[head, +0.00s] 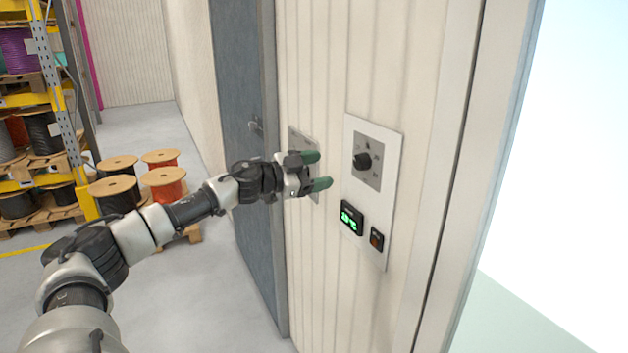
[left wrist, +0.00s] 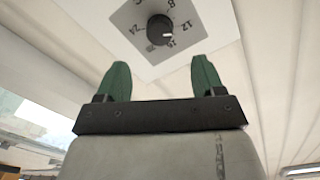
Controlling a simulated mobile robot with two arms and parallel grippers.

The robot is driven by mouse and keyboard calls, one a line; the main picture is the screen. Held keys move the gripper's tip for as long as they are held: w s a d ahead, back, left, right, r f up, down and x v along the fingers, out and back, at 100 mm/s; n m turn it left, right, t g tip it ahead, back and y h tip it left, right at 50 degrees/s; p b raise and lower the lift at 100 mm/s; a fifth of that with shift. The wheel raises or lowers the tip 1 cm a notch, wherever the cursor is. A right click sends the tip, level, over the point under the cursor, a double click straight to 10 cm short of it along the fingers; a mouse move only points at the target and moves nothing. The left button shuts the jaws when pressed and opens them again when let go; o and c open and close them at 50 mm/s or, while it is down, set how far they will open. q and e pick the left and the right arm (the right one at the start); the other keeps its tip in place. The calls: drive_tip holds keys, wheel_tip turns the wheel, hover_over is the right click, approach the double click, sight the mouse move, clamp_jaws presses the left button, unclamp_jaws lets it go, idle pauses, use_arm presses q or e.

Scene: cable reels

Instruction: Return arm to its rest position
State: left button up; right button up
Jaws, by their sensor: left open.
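My left arm reaches in from the left in the head view. Its gripper (head: 322,171) is open and empty, with green fingertips pointing at the wall panel (head: 359,255). The panel carries a black dial knob (head: 362,161), a lit green display (head: 351,218) and a small switch (head: 377,239). The gripper is just left of the knob and appears apart from it. In the left wrist view, the two green fingers (left wrist: 161,82) are spread, with the knob (left wrist: 160,29) beyond them and clear of both. My right gripper is not in view.
A second plate (head: 305,150) is on the ribbed wall behind the gripper. A grey door (head: 240,130) with a handle stands further back. Cable reels (head: 116,190) on a pallet and a yellow rack (head: 60,100) are at the left. Floor (head: 215,285) below the arm is clear.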

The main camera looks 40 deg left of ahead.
use_arm(q)
drive_tip(key=shift+s+a, duration=0.1)
drive_tip(key=shift+s, duration=0.25)
idle(0.3)
